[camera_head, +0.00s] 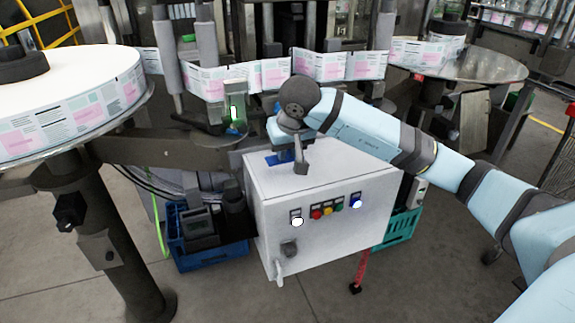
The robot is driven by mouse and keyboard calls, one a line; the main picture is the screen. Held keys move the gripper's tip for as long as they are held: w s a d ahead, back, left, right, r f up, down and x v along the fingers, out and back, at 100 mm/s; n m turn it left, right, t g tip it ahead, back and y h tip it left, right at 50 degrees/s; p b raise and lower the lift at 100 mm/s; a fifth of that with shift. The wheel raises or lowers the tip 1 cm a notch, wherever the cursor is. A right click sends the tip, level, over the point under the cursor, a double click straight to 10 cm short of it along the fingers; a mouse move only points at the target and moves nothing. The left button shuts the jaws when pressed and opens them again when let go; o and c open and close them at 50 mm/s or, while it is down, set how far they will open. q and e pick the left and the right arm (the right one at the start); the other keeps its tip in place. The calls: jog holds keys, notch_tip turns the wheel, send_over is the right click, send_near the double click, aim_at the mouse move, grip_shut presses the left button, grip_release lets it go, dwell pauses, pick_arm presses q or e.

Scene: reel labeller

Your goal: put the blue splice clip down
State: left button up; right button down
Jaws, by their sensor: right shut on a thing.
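My right gripper (300,163) points down over the top of the white control cabinet (345,168), near its back left. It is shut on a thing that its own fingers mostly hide. Blue shows beside and behind the fingers at the cabinet top; this is the blue splice clip (281,159) as far as I can tell. I cannot tell whether the clip touches the cabinet top. My left gripper is not in view.
The cabinet front has coloured buttons (327,209) and a switch. A large label reel (65,95) stands at the left, with a label web (275,73) running behind the cabinet. Blue (210,257) and teal (397,230) crates flank it. The cabinet top is clear at right.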

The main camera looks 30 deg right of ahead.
jog(key=shift+f, duration=2.05)
jog(key=shift+f+b, duration=0.2)
jog(key=shift+b, duration=0.2)
jog(key=c, duration=1)
grip_release()
jog(key=shift+r, duration=0.15)
